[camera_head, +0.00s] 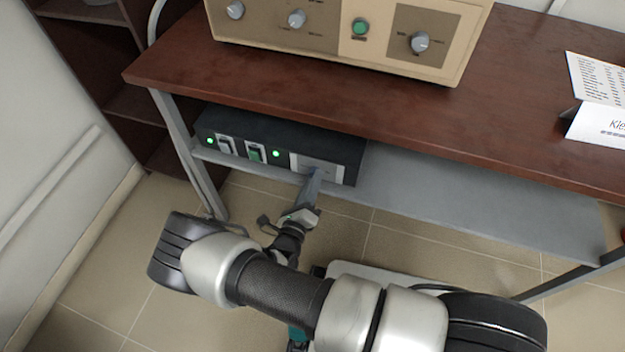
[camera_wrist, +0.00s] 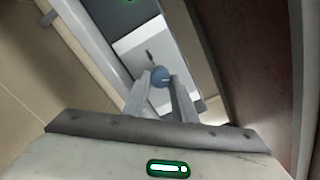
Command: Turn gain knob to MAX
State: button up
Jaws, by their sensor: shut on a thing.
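The knob there is mostly hidden behind my fingers. My gripper (camera_head: 313,180) reaches the panel from the front, and in the wrist view its two fingers (camera_wrist: 160,84) are closed on the knob's sides.
Two rocker switches (camera_head: 240,150) and green lights are on the box's left part. The wooden tabletop (camera_head: 400,110) overhangs the box. A beige unit (camera_head: 335,50) with several knobs and a folded paper card (camera_head: 600,95) stand on top. The grey shelf (camera_head: 470,205) is bare to the right.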

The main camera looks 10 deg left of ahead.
jog(key=m+p, duration=0.2)
jog(key=m, duration=1)
jog(key=shift+a+m, duration=0.15)
jog(key=shift+m, duration=0.25)
dwell(0.3)
jog(key=o, duration=1)
jog(key=shift+o, duration=0.2)
jog(key=shift+s, duration=0.1)
jog(key=s+a+p, duration=0.1)
jog(key=s+p, duration=0.1)
jog(key=s, duration=1.5)
jog(key=shift+a, duration=0.15)
jog(key=shift+s, duration=0.15)
